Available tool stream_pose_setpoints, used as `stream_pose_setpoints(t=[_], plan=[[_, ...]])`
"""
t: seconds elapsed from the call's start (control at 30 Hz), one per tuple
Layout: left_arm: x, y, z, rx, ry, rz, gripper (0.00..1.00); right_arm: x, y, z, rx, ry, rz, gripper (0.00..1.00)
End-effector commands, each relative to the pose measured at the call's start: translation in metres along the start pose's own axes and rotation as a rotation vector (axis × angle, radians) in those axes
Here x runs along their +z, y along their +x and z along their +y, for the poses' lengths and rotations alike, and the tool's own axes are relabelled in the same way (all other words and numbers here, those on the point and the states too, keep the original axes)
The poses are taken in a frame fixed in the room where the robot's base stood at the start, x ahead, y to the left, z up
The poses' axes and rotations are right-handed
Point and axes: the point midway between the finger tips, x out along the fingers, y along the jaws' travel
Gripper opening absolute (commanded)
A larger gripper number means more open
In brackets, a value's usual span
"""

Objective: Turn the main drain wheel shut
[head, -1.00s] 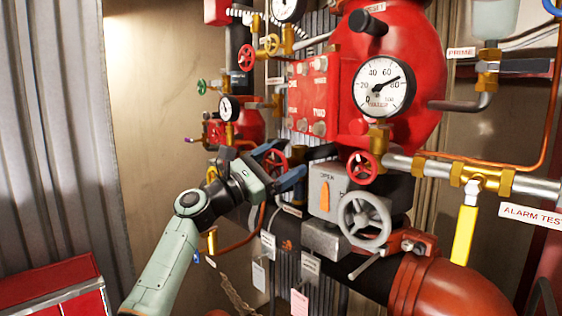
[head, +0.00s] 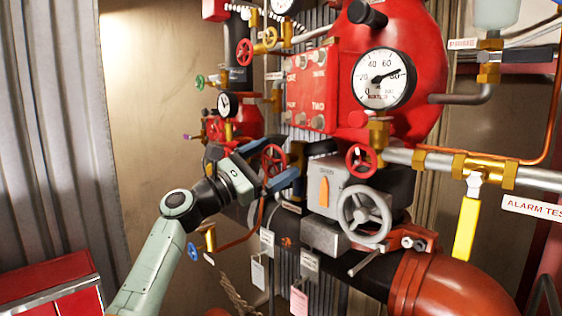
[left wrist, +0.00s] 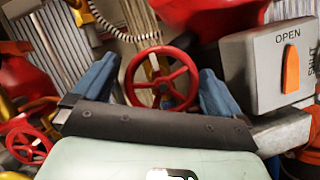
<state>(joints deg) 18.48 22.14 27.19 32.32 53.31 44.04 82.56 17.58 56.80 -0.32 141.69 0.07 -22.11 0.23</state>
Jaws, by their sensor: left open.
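A red spoked handwheel (head: 273,160) stands on the riser pipework left of the grey OPEN/SHUT indicator box. No readable label shows which wheel is the main drain. My left gripper (head: 281,158) is open, with its blue fingers on either side of this wheel in the head view. My right gripper is not in view.
The indicator box (head: 335,188) and a grey handwheel (head: 365,214) stand close on the right. Another red wheel (head: 361,161) sits under the large gauge (head: 384,79). Hanging tags and a blue-handled valve (head: 194,252) are below. A red cabinet (head: 50,289) stands at lower left.

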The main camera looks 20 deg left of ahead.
Motion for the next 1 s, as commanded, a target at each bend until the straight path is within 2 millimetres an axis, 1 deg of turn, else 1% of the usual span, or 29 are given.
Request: stream_pose_setpoints(t=[0.03, 0.2, 0.3, 0.4, 0.57, 0.87, 1.0], plan=[[-0.009, -0.017, -0.004, 0.001, -0.001, 0.01, 1.0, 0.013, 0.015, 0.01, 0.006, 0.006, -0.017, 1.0], [-0.009, -0.054, -0.004, 0.002, -0.001, 0.01, 1.0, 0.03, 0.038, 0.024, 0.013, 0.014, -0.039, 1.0], [-0.007, -0.072, -0.004, 0.001, 0.001, 0.007, 1.0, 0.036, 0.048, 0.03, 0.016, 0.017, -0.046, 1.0], [-0.007, -0.085, -0.003, 0.001, 0.0, 0.006, 1.0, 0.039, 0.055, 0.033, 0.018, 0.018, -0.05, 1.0], [-0.003, -0.095, -0.002, 0.001, 0.0, 0.003, 1.0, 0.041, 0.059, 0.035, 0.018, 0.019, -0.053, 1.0], [-0.002, -0.095, -0.002, 0.0, 0.0, 0.001, 1.0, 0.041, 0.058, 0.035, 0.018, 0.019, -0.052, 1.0], [0.001, -0.096, -0.006, 0.004, -0.032, 0.001, 1.0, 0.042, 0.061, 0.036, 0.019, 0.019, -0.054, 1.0]])
